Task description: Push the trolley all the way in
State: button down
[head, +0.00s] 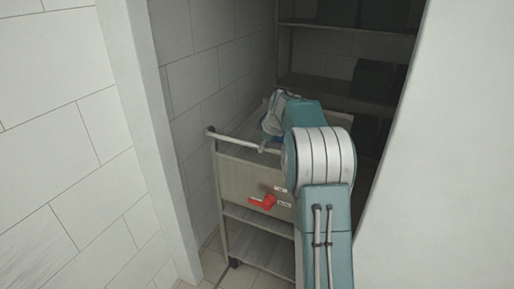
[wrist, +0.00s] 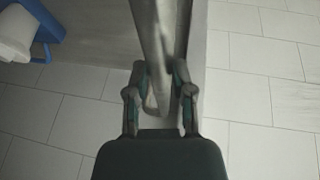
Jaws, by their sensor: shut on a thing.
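The trolley (head: 236,176) stands upright in a narrow doorway or alcove in the head view. It has a grey panel, lower shelves, and a pale handle bar (head: 232,139) across its near top side. My arm reaches over to the bar from the right. In the wrist view my gripper (wrist: 160,78) is shut on a pale bar (wrist: 152,35), which runs up between its fingers and fits the trolley handle. In the head view the fingers are mostly hidden by my arm.
A red part (head: 263,202) sits on the trolley's front panel. Dark shelving (head: 350,42) with boxes stands behind. A white door post (head: 150,120) is close on the left, a pale wall (head: 450,150) on the right. A blue and white object (wrist: 30,35) shows in the wrist view.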

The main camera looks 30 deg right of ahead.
jog(key=shift+w+d, duration=0.1)
jog(key=shift+d, duration=0.05)
jog(key=c, duration=0.8)
grip_release()
jog(key=o, duration=0.3)
jog(key=shift+d, duration=0.15)
jog(key=shift+w+d, duration=0.1)
jog(key=shift+d, duration=0.05)
jog(key=shift+r, duration=0.3)
jog(key=v, duration=1.1)
jog(key=shift+r, duration=0.1)
